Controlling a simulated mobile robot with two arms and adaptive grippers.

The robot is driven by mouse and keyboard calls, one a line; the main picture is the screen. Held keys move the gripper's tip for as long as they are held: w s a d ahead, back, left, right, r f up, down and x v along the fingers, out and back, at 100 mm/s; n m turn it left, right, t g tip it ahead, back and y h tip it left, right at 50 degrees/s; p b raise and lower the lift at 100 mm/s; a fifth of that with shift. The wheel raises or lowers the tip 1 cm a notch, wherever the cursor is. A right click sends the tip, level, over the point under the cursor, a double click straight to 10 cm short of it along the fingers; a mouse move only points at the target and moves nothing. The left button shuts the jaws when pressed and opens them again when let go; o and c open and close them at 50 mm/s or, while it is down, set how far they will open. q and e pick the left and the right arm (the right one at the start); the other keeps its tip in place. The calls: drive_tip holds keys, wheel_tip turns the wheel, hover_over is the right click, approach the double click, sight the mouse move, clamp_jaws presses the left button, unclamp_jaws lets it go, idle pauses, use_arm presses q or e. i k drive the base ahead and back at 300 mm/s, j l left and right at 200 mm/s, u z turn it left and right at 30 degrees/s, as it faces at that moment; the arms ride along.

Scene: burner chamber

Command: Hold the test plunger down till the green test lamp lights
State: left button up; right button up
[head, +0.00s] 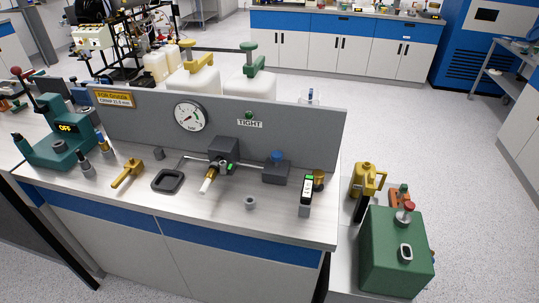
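The blue-topped knob (277,156) stands up on a small dark block (276,172) on the bench, and looks like the test plunger. A small green lamp (249,115) sits on the grey upright panel (313,134), above a label reading TIGHT (249,124). The lamp looks dark green, not glowing. A round white pressure gauge (191,116) is on the same panel; its needle is too small to read. Neither of my grippers shows in the head view, and nothing is touching the knob.
A dark valve block (223,152) with a brass nozzle stands left of the knob. A small display device (306,192) stands right. A yellow-handled tool (127,174) and black tray (168,181) lie left. A teal machine (60,142) reads OFF.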

sight(276, 156)
drive_tip(key=i+l+u, duration=0.15)
drive_tip(key=l+u, duration=0.15)
drive_tip(key=l, duration=0.3)
drive_tip(key=l+u, duration=0.3)
drive_tip(key=l, duration=0.35)
